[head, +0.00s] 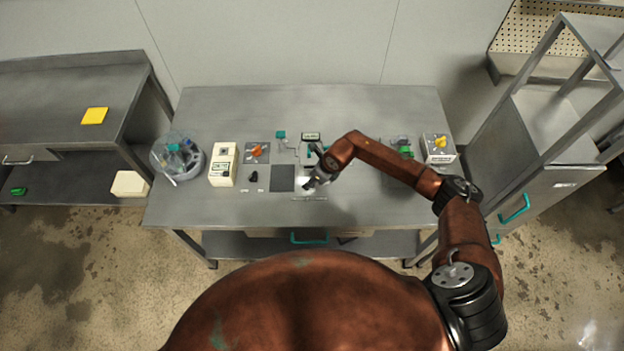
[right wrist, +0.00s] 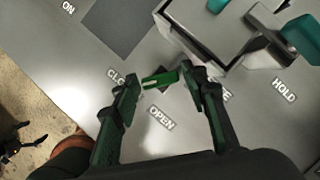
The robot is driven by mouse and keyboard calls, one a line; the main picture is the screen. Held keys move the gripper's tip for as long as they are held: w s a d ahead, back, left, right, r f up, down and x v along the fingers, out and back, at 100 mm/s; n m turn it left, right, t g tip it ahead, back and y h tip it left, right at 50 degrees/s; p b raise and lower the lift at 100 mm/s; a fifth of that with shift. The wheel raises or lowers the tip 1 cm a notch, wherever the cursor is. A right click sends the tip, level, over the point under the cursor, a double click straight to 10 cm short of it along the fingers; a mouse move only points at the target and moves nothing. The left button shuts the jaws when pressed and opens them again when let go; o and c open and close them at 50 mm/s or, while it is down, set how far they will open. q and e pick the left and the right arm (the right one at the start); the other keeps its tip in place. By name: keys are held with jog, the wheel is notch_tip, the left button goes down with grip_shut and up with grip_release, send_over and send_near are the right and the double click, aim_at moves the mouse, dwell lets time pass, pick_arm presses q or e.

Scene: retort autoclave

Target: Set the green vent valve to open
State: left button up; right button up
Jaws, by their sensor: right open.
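The green vent valve shows in the right wrist view as a small green handle (right wrist: 160,79) with a pale stripe, lying nearly crosswise in the picture. A partly covered "CLO…" label (right wrist: 116,78) is at its left and an "OPEN" label (right wrist: 161,118) is below it. My right gripper (right wrist: 160,88) is open, with one finger on each side of the handle; I cannot tell whether either finger touches it. In the head view my right gripper (head: 313,183) is low over the front middle of the bench and hides the valve. My left gripper is not in view.
The steel bench (head: 390,205) carries a dark square plate (head: 282,178), an orange knob (head: 256,151), a cream box (head: 223,165) and a clear bowl (head: 177,157) at left. A box with a yellow top (head: 438,147) stands at right. A "HOLD" label (right wrist: 284,90) is right of the valve.

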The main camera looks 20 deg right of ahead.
jog(key=shift+c, duration=0.5)
jog(key=c, duration=0.8)
jog(key=shift+f+n+b, duration=0.15)
jog(key=shift+n+b, duration=0.35)
jog(key=shift+b, duration=0.4)
jog(key=n+g+b, duration=0.1)
jog(key=n+b, duration=0.2)
jog(key=b, duration=0.2)
jog(key=n+g+y+b, duration=0.1)
jog(key=n+b, duration=0.3)
jog(key=b, duration=0.2)
jog(key=n+g+b, duration=0.2)
jog(key=n+b, duration=0.1)
jog(key=b, duration=0.2)
jog(key=shift+w+d+f+n+y, duration=0.1)
jog(key=shift+w+f+n+y, duration=0.05)
jog(key=shift+w+n+y, duration=0.2)
jog(key=shift+r+n+g+b, duration=0.3)
jog(key=shift+n+g+b, duration=0.1)
jog(key=shift+n+b, duration=0.9)
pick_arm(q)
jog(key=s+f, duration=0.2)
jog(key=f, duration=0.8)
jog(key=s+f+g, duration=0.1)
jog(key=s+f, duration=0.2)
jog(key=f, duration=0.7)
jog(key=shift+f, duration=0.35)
pick_arm(e)
jog(key=o, duration=0.9)
